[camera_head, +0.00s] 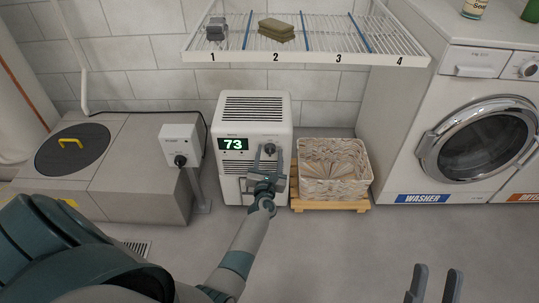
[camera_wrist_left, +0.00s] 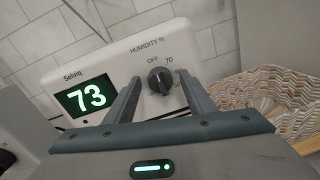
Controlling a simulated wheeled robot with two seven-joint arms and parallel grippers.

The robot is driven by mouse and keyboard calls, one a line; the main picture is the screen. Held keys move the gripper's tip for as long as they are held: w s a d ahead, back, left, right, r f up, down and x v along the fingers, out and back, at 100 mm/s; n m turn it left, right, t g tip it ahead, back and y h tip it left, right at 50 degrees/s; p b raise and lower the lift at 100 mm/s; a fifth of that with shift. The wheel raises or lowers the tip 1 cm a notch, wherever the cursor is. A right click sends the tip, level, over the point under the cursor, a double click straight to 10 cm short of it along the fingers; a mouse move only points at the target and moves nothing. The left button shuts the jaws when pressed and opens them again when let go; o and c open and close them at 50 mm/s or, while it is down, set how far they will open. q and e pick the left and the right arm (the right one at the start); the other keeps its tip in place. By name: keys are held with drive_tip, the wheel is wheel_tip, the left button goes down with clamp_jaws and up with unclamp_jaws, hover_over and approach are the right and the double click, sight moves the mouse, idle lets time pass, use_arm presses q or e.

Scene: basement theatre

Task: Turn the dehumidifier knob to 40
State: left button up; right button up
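The white dehumidifier (camera_head: 256,104) stands against the back wall, its lit display (camera_head: 233,144) reading 73. Its round dark knob (camera_wrist_left: 160,80) is at the right of the front panel under "HUMIDITY %", with OFF and 70 printed above it. Further numbers on the right are partly hidden by a finger. I cannot clearly tell where the knob points. My left gripper (camera_head: 266,160) is open in front of the panel; in the left wrist view its fingers lie on either side of the knob, with gaps showing. My right gripper (camera_head: 433,285) is open and empty at the bottom right.
A wicker basket (camera_head: 334,168) on a wooden pallet stands right beside the dehumidifier. A grey switch box (camera_head: 181,144) on a post is to its left, near a sump lid (camera_head: 72,150). A wire shelf (camera_head: 350,42) hangs above. A washer (camera_head: 470,140) is at right. The middle floor is clear.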

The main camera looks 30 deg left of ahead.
use_arm(q)
drive_tip(key=c, duration=0.9)
use_arm(e)
drive_tip(key=shift+s+a+f, duration=0.1)
drive_tip(key=shift+a+f, duration=0.05)
drive_tip(key=shift+f, duration=0.15)
